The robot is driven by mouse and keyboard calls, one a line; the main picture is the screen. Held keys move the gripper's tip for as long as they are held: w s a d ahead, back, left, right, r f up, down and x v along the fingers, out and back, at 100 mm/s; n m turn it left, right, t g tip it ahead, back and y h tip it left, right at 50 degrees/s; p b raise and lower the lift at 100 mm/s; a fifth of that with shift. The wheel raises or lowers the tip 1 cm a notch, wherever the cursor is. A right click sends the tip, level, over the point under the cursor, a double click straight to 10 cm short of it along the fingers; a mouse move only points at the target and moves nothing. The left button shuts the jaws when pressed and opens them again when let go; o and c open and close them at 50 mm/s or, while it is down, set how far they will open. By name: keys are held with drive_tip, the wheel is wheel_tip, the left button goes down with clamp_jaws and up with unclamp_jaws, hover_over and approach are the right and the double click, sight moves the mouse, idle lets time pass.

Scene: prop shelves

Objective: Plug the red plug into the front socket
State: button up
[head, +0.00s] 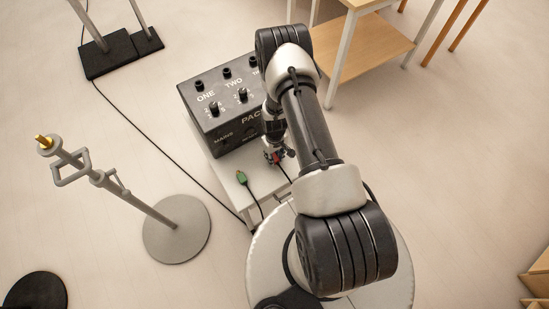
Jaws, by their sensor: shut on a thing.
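The red plug (278,157) is in the head view, small and partly covered by my gripper (274,153), which is shut on it. A dark cord runs down from the plug. The black box (225,105) stands on a white stand, just left of my arm. Its top has knobs, dark round sockets and the words ONE and TWO; the front face reads MAINS. The front socket (251,131) seems to be the dark round spot on that face; it is hard to make out. The plug is in front of the box, and the exact gap cannot be told.
A green plug (241,177) with a cord lies on the white stand (228,184) left of my gripper. A grey metal stand (176,229) with a round base is at the left. A wooden shelf (366,50) stands at the upper right.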

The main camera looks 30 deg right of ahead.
drive_tip(key=shift+f, duration=0.55)
drive_tip(key=shift+f, duration=0.2)
drive_tip(key=o, duration=1.1)
drive_tip(key=shift+c, duration=0.2)
